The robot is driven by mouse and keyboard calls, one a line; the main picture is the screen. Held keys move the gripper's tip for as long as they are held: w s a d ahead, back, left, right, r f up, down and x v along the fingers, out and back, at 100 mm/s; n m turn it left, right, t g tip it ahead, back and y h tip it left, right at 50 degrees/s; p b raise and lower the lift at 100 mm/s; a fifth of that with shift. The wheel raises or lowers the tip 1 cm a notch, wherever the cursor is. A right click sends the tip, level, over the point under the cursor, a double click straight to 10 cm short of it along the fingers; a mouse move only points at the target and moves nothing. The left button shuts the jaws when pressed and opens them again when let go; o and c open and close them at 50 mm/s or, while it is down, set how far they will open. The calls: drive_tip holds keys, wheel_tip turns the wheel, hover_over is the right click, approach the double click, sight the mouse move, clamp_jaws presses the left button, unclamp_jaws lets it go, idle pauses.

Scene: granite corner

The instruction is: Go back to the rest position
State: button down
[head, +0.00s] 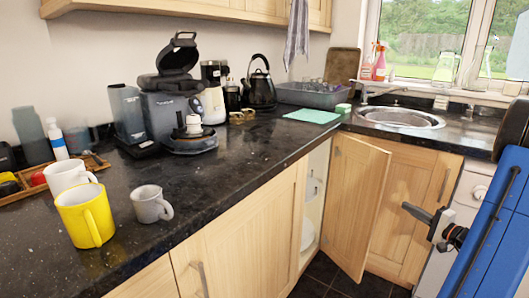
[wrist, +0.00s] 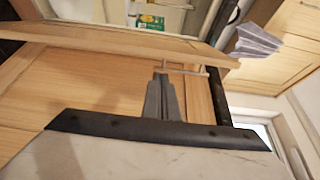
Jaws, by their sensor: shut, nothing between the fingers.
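My gripper (head: 406,208) is at the right of the head view, in front of the light wood cabinet fronts under the sink and clear of the worktop. Its fingers are together and hold nothing. In the wrist view the closed grey fingers (wrist: 162,78) point toward a wooden front with a bar handle (wrist: 185,69). The fingertips overlap the handle in that picture; I cannot tell whether they touch it.
A corner cabinet door (head: 355,205) stands open left of my gripper, with white dishes (head: 308,230) inside. The black worktop (head: 225,185) carries a yellow mug (head: 84,217), a grey mug (head: 150,204) and a coffee machine (head: 175,110). Dark floor (head: 322,272) shows below.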

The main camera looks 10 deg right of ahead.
drive_tip(key=s+a+r+n+g+y, duration=0.2)
drive_tip(key=a+n+g, duration=0.15)
drive_tip(key=a, duration=0.75)
drive_tip(key=s+a+r+n+g+y, duration=0.15)
drive_tip(key=a+g, duration=0.25)
drive_tip(key=a, duration=0.8)
drive_tip(key=s+a+r+n+g+y, duration=0.1)
drive_tip(key=a+r+n+g+y, duration=0.2)
drive_tip(key=a, duration=0.8)
drive_tip(key=s+a+n+g+h, duration=0.25)
drive_tip(key=s+a+h, duration=0.2)
drive_tip(key=s, duration=0.35)
drive_tip(key=s+a+n+g+h, duration=0.25)
drive_tip(key=s+a, duration=0.35)
drive_tip(key=s, duration=0.3)
drive_tip(key=s+d+t+h, duration=0.1)
drive_tip(key=s+r+n+t+h, duration=0.1)
drive_tip(key=s, duration=0.1)
drive_tip(key=s+d+n+t+h, duration=0.1)
drive_tip(key=s+h, duration=0.1)
drive_tip(key=shift+d+r, duration=0.3)
drive_tip(key=shift+r, duration=0.1)
